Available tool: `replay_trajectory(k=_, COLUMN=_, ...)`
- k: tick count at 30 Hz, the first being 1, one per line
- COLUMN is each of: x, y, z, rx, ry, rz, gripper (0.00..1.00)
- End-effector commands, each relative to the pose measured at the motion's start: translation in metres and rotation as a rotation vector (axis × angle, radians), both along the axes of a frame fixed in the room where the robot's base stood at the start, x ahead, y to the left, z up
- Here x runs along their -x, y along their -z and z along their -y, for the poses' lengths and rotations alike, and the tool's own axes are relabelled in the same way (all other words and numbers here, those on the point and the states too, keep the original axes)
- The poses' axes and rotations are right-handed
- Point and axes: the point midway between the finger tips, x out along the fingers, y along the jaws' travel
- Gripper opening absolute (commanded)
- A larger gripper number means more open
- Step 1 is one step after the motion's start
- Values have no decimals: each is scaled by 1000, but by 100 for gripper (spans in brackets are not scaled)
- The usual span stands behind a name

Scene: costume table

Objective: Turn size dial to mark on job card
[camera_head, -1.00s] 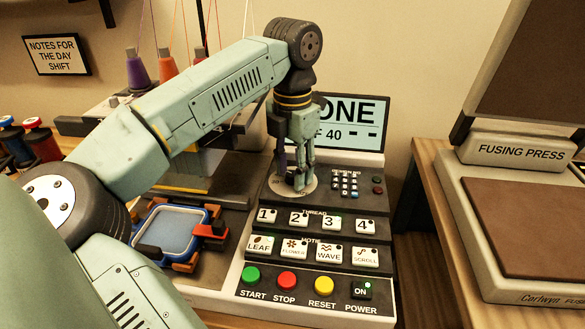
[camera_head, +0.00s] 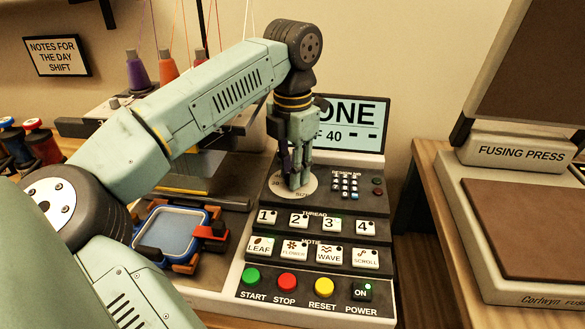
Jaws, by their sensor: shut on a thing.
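The size dial's pale round scale plate (camera_head: 309,184) sits on the upper left of the machine's control panel (camera_head: 263,216). My gripper (camera_head: 297,183) points down over it and is shut on the dial knob, which its fingers hide. Most of the scale marks are hidden or too small to read. The display (camera_head: 360,115) behind the gripper shows "ONE" and "F 40" with dashes, its left part covered by my arm. I cannot pick out a job card in this view.
Below the dial are thread buttons (camera_head: 299,221), motif buttons (camera_head: 295,251) and start (camera_head: 251,276), stop, reset and power buttons. A keypad (camera_head: 345,185) is close on the right. A blue hoop (camera_head: 170,232) lies left. The fusing press (camera_head: 510,153) stands right.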

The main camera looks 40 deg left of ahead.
Motion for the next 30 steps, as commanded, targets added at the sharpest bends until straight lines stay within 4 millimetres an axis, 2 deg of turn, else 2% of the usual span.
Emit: replay_trajectory(k=30, x=0, y=0, z=1, rx=3, ry=913, rz=-1, gripper=0)
